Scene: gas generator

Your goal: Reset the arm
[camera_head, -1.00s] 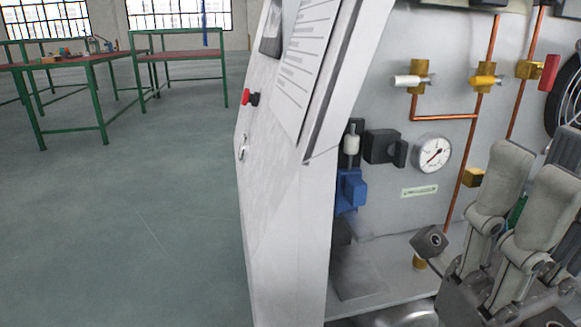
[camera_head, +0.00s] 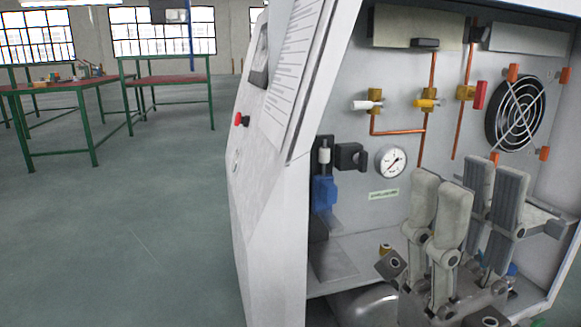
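My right gripper (camera_head: 466,192) is at the lower right, in front of the open generator cabinet (camera_head: 268,200). Its grey fingers point up and stand apart, with nothing seen between them. It is close to the cabinet's lower inside and hides part of it. I cannot tell whether it touches anything there. My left gripper is not in view.
Inside the cabinet are a gauge (camera_head: 391,162), a fan (camera_head: 515,112), a yellow-handled valve (camera_head: 426,104), a white-handled valve (camera_head: 367,105) and copper pipes. A red button (camera_head: 238,119) is on the side panel. Green-framed tables (camera_head: 165,78) stand back left; the floor (camera_head: 120,220) is clear.

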